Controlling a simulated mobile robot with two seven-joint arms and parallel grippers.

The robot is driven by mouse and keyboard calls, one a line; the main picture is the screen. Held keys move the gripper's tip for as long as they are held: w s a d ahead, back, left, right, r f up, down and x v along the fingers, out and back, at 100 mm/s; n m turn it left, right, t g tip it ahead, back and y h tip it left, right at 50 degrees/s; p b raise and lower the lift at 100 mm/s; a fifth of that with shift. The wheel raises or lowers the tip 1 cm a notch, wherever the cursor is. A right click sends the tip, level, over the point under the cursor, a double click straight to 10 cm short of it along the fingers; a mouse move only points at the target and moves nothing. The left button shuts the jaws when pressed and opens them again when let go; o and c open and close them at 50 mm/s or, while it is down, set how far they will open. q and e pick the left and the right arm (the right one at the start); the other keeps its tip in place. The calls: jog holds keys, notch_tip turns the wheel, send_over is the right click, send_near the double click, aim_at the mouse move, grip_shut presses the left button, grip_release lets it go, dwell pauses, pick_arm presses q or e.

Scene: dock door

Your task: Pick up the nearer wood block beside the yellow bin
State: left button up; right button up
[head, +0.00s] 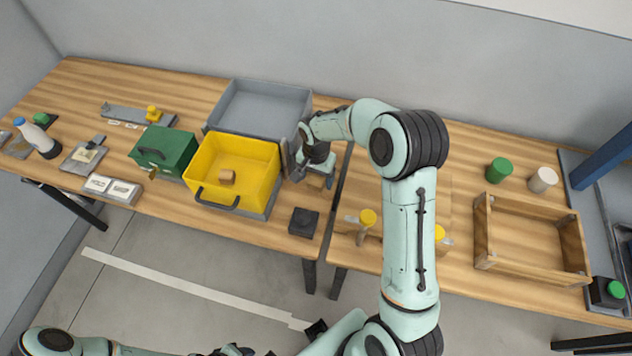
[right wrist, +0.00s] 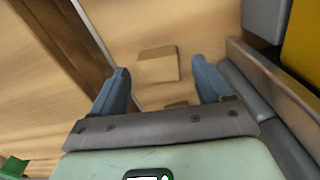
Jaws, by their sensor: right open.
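My right gripper (head: 316,180) is open and points down just right of the yellow bin (head: 207,195). In the right wrist view, a wood block (right wrist: 158,65) lies on the table ahead of and between the open fingers (right wrist: 162,88), apart from both. A second wood block (right wrist: 177,104) shows only as a sliver, mostly hidden by the gripper's palm. In the head view a small part of a wood block (head: 315,182) shows under the gripper.
A grey bin (head: 217,112) stands behind the yellow one. A dark block (head: 303,222) is at the table's front edge. A gap (head: 340,195) separates the two tables. Yellow-topped pegs (head: 367,217) and a wooden crate (head: 497,262) are to the right.

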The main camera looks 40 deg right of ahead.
jog(key=shift+f, duration=0.4)
jog(key=c, duration=1.1)
jog(key=shift+r, duration=0.1)
